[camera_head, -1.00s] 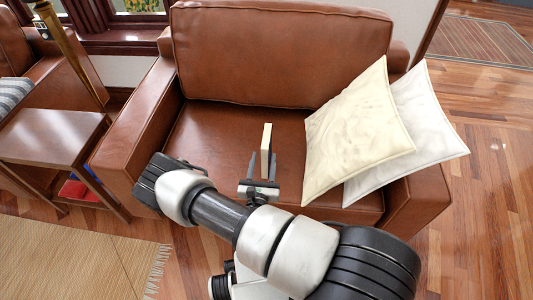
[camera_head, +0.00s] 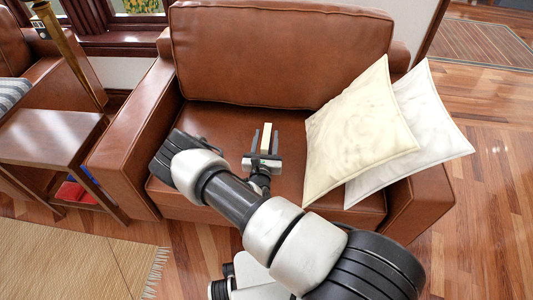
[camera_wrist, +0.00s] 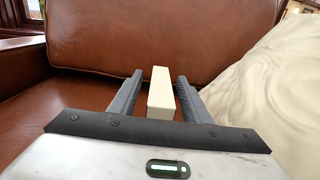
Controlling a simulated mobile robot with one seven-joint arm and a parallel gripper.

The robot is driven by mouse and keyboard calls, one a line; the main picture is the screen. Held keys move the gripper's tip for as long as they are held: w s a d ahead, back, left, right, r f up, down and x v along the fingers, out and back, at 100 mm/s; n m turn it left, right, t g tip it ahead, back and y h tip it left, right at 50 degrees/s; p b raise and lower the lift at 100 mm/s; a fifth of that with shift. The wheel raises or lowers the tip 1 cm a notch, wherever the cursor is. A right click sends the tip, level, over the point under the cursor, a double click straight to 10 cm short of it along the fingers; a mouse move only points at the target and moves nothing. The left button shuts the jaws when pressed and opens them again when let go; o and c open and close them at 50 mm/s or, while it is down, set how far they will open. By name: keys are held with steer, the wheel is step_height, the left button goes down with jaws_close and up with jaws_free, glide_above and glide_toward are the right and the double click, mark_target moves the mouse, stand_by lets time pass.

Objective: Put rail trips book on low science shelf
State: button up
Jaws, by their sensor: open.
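A cream-coloured block (camera_head: 266,138), which looks like a book seen along its page edge, stands on the seat of the brown leather armchair (camera_head: 205,115). No title can be read on it. My gripper (camera_head: 265,139) is open, with one finger on either side of the book. In the wrist view the book (camera_wrist: 161,92) stands between the two grey fingers (camera_wrist: 160,97), with a narrow gap showing on each side. The low science shelf cannot be made out in these views.
A cream pillow (camera_head: 358,130) and a white pillow (camera_head: 432,125) lean on the armchair's right side, close to my gripper. A brown side table (camera_head: 50,140) stands at the left, with red and blue items below. A woven rug (camera_head: 75,255) lies at lower left.

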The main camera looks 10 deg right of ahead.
jaws_close()
